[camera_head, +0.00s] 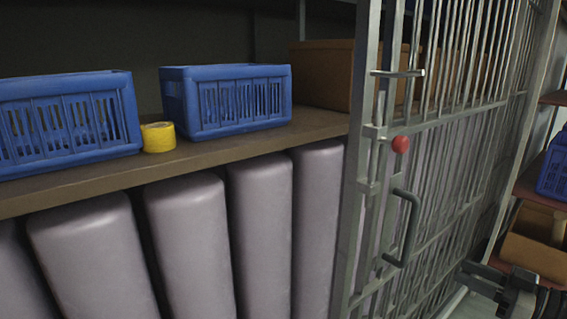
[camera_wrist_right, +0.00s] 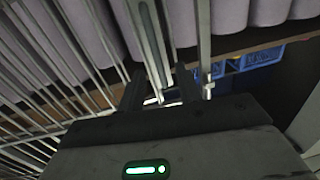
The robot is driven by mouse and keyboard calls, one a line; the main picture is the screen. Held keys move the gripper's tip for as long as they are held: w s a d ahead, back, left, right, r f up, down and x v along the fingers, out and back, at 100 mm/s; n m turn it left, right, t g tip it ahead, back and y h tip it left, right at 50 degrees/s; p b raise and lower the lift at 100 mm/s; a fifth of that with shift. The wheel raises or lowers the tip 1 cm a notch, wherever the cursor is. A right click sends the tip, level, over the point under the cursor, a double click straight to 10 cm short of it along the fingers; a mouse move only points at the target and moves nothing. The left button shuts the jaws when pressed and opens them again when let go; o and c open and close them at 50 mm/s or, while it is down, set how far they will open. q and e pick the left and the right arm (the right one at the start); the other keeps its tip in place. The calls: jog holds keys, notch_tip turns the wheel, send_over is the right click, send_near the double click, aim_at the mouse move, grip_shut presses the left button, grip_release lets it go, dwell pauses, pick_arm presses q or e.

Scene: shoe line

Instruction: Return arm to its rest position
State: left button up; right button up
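My right gripper (camera_head: 478,286) is at the lower right of the head view, in front of the barred metal gate (camera_head: 440,160). In the right wrist view its two dark fingers (camera_wrist_right: 159,92) stand apart, with nothing visible held between them. Gate bars show beyond the fingers; I cannot tell the exact distance to them. The gate has a grey pull handle (camera_head: 411,228) and a red knob (camera_head: 400,144), both apart from the gripper in the head view. My left gripper is not in view.
A wooden shelf (camera_head: 215,153) on the left holds two blue crates (camera_head: 238,100), a yellow tape roll (camera_head: 158,137) and a brown box (camera_head: 322,75). Large grey padded rolls (camera_head: 190,240) stand beneath it. Another blue crate (camera_head: 553,170) and an orange-brown bin (camera_head: 530,250) are at the right edge.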

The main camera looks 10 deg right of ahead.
jog(key=s+a+f+m+h, duration=0.2)
jog(key=s+a+f+h, duration=0.1)
jog(key=a+f, duration=0.65)
jog(key=s+a+f+g+h, duration=0.1)
jog(key=s+a+f, duration=0.2)
jog(key=a, duration=0.4)
jog(key=s+a+f+m+g+h, duration=0.1)
jog(key=s+a+f, duration=0.2)
jog(key=s+a, duration=0.2)
jog(key=s+a+f+m+g+h, duration=0.1)
jog(key=s+a+f+g+h, duration=0.1)
jog(key=s+a, duration=0.3)
jog(key=a+f, duration=0.1)
jog(key=a, duration=0.2)
jog(key=shift+a+f, duration=0.3)
jog(key=shift+f, duration=0.05)
